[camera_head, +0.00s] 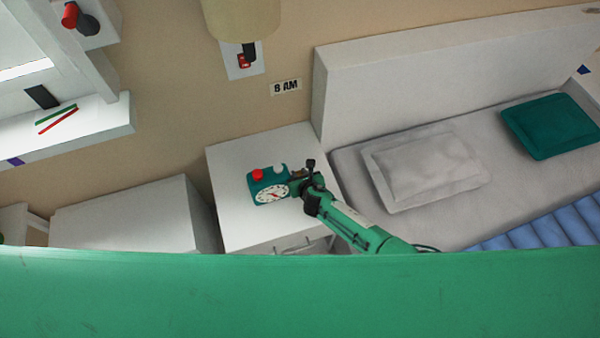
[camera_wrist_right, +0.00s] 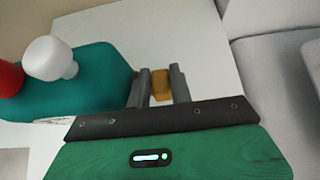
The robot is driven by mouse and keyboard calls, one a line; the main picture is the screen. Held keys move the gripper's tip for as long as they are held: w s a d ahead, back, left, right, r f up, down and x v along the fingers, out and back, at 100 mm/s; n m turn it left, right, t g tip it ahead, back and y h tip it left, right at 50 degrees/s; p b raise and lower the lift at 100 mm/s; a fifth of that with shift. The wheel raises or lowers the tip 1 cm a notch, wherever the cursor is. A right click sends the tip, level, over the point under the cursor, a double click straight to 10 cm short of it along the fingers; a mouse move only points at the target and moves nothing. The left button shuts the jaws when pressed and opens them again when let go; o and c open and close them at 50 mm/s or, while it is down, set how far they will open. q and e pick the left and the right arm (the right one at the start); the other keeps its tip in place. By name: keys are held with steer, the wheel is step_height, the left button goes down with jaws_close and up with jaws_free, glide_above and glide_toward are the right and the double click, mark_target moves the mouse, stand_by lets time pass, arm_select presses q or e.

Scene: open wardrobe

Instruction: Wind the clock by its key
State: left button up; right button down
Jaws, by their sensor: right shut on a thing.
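The teal clock (camera_head: 266,186) stands on the white nightstand, with a white dial facing the front, a red knob (camera_head: 257,175) and a white knob (camera_head: 280,168) on top. In the right wrist view the clock's teal body (camera_wrist_right: 75,80) lies left of the fingers. My right gripper (camera_head: 297,183) is at the clock's right side. Its two fingers are closed on the yellow-brown key (camera_wrist_right: 161,85), which sits between them in the wrist view. Whether the key is seated in the clock is hidden by the near finger. My left gripper is not in view.
The white nightstand (camera_head: 228,218) has free room left of the clock. A bed with a grey pillow (camera_head: 425,165) and a teal pillow (camera_head: 550,125) is at the right.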

steer(key=c, duration=1.5)
jaws_free()
steer(key=shift+s+r, duration=0.1)
steer(key=shift+s+d+r, duration=0.15)
steer(key=shift+s+r, duration=0.05)
steer(key=shift+r, duration=0.05)
steer(key=shift+p+v, duration=0.95)
steer(key=shift+v, duration=5.45)
steer(key=shift+s+f, duration=0.15)
